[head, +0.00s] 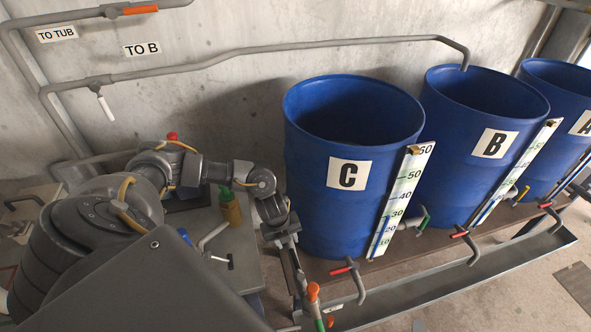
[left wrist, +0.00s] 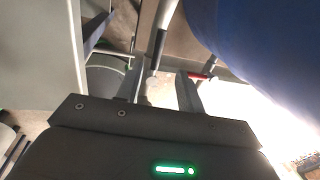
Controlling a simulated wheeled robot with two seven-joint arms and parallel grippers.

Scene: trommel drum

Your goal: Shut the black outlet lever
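My left gripper (head: 292,266) hangs low by the left side of blue drum C (head: 310,215). In the left wrist view its two fingers (left wrist: 162,88) stand apart. A rod with a black stretch (left wrist: 157,48) and paler ends shows between and beyond them; I cannot tell whether it touches either finger. A red handle (left wrist: 200,76) lies past the right finger. My right gripper is out of view.
Drum B (head: 470,110) and drum A (head: 560,90) stand right of C, with red-handled outlets (head: 342,270) over a long grey trough (head: 430,285). An orange-topped fitting (head: 313,291) is close below my left gripper. Pipes run along the wall.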

